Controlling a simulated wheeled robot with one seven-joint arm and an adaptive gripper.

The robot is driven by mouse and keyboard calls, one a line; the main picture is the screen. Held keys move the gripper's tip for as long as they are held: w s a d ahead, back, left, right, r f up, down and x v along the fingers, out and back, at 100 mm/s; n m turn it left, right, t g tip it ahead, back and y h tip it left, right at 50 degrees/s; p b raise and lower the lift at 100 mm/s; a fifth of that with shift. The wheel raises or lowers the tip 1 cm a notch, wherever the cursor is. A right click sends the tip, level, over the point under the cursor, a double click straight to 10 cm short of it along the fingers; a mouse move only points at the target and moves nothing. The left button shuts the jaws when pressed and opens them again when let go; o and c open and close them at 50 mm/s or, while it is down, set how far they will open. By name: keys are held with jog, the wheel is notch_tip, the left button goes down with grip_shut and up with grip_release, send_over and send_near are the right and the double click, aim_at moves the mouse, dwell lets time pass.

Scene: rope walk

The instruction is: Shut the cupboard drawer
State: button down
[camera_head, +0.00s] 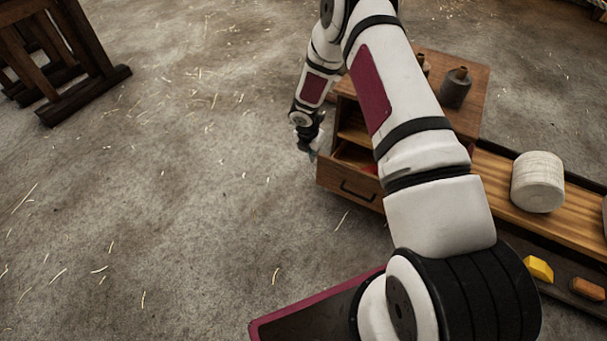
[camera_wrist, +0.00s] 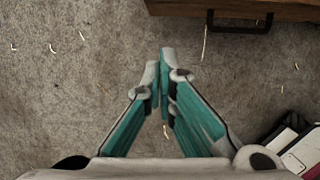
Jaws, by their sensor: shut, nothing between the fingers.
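The wooden cupboard (camera_head: 472,112) stands beyond my arm, which hides much of it. Its drawer (camera_head: 345,187) is pulled out, with a dark handle on its front and something red inside. In the wrist view the drawer (camera_wrist: 180,8) shows at the top edge, with its dark handle (camera_wrist: 238,27). My gripper (camera_head: 310,152) is near the left end of the drawer front, apart from the handle. In the wrist view my gripper (camera_wrist: 163,62) is shut and empty, over bare floor in front of the drawer.
A dark bottle (camera_head: 456,88) stands on the cupboard top. A wooden bench (camera_head: 490,165) to the right bears a white spool (camera_head: 538,182); a yellow block (camera_head: 539,268) and a brown block (camera_head: 587,288) lie nearby. A dark wooden frame (camera_head: 75,60) stands far left. The floor left of the cupboard is clear.

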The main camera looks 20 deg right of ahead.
jog(key=w+d+f+b, duration=0.4)
jog(key=f+b, duration=0.1)
jog(key=f, duration=0.4)
jog(key=shift+d+f+b, duration=0.25)
jog(key=shift+f+b, duration=0.05)
